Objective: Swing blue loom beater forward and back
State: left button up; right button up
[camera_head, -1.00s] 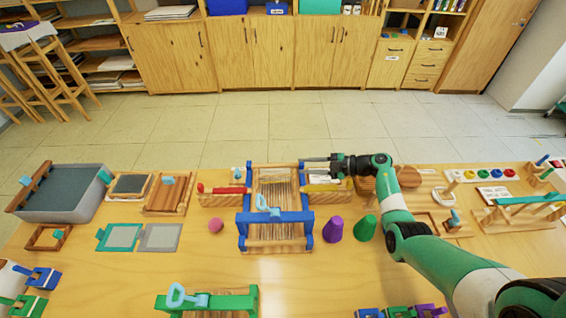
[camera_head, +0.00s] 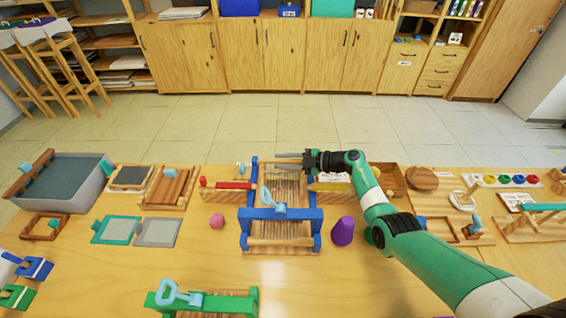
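The loom stands at the middle of the table, with blue side posts, a wooden frame and pale warp threads (camera_head: 285,185). Its blue beater (camera_head: 300,214) is a bar across the front half, with a light-blue loop handle (camera_head: 267,196) standing on it. My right gripper (camera_head: 283,158) reaches in from the right. Its two fingers point left above the loom's back end, well behind the beater. The fingers look parted, with nothing visible between them. My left gripper is not in view.
A purple cone (camera_head: 343,231) stands right of the loom and a pink ball (camera_head: 217,221) lies left. A green-framed piece (camera_head: 205,303) with a similar handle is at the front. Boxes with red (camera_head: 232,185) and yellow tools flank the loom.

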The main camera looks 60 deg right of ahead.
grip_shut()
dwell(1.2)
